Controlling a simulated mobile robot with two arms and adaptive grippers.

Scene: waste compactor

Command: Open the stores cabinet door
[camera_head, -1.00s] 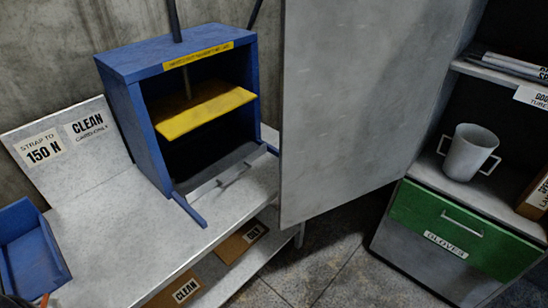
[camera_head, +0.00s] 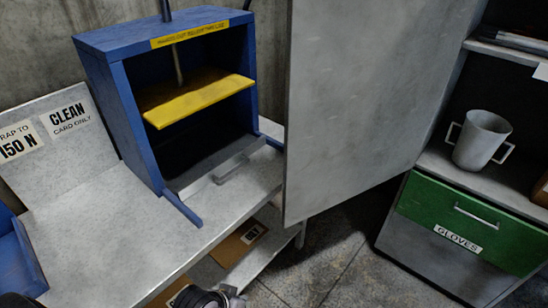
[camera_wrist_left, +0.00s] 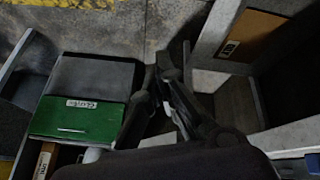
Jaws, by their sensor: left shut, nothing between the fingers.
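The stores cabinet door (camera_head: 365,105) is a large plain grey panel, standing swung wide open in the head view. The stores cabinet (camera_head: 427,160) is to its right, its inside exposed, with shelves and a green drawer (camera_head: 470,222) labelled GLOVES. The green drawer also shows at left in the left wrist view (camera_wrist_left: 78,117). My left gripper (camera_wrist_left: 165,68) is shut and empty in the left wrist view, over the floor between drawer and bench. Only a dark part of my left arm shows at the head view's bottom edge. My right gripper is out of view.
A blue compactor (camera_head: 125,110) with a yellow plate (camera_head: 200,100) stands on the grey bench (camera_head: 120,225), left of the door. A grey two-handled cup (camera_head: 480,142) stands on a cabinet shelf. Bare floor (camera_head: 345,250) lies between bench and cabinet.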

